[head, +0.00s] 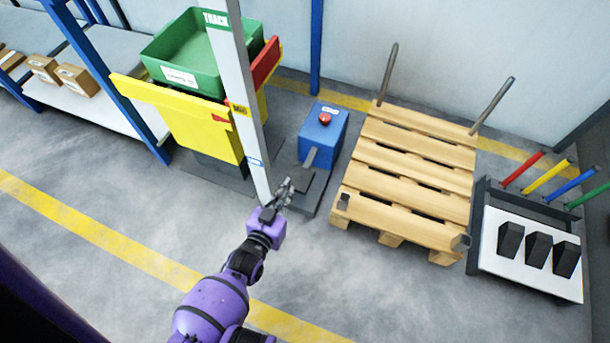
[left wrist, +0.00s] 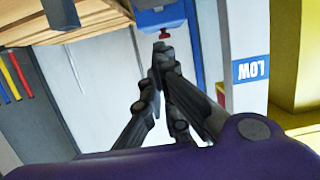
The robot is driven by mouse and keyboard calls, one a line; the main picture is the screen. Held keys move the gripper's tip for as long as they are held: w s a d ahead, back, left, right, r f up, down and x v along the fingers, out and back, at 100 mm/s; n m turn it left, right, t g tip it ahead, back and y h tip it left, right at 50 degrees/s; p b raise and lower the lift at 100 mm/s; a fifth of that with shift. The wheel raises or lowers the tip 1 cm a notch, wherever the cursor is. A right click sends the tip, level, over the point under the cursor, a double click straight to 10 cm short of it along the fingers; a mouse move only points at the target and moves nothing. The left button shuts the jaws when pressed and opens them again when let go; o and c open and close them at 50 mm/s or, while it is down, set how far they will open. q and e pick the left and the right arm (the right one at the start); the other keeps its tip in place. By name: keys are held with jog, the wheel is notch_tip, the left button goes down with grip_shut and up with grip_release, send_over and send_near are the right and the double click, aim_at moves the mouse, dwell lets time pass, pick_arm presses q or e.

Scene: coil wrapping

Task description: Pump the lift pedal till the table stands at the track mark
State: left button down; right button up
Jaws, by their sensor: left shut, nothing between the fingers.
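The yellow lift table (head: 185,115) carries a green crate (head: 185,75). A grey post (head: 233,75) in front of it bears a green TRACK mark (head: 215,18) at the top, a yellow MID mark (head: 240,110) and a blue LOW mark (head: 254,162), also in the left wrist view (left wrist: 251,69). A red pointer (head: 220,118) on the table shows near the MID height. The blue pump box (head: 322,132) has a red knob (head: 325,119) and a grey pedal (head: 310,157) at its front. My left gripper (head: 287,184) is shut and empty just before the pedal; contact cannot be told.
A wooden pallet (head: 410,165) with two upright posts stands right of the pump. Beyond it is a rack (head: 520,220) with dark blocks and coloured handles. A blue shelf with boxes (head: 75,78) is at left. Floor in front is clear.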

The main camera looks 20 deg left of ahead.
pick_arm(q)
jog(key=b, duration=0.5)
send_over(300, 184)
jog(key=f, duration=0.2)
jog(key=shift+s+f, duration=0.35)
jog(key=shift+w+f+b, duration=0.2)
jog(key=shift+f+b, duration=0.35)
jog(key=shift+b, duration=0.1)
jog(key=shift+w+f+b, duration=0.15)
jog(key=shift+f+b, duration=0.4)
jog(key=shift+b, duration=0.05)
jog(key=shift+f+b, duration=0.75)
jog(key=shift+b, duration=0.15)
pick_arm(e)
notch_tip(300, 184, down, 8)
jog(key=w, duration=0.1)
jog(key=shift+w+n, duration=0.25)
jog(key=shift+n, duration=0.15)
jog(key=shift+s+g, duration=0.25)
jog(key=shift+g, duration=0.05)
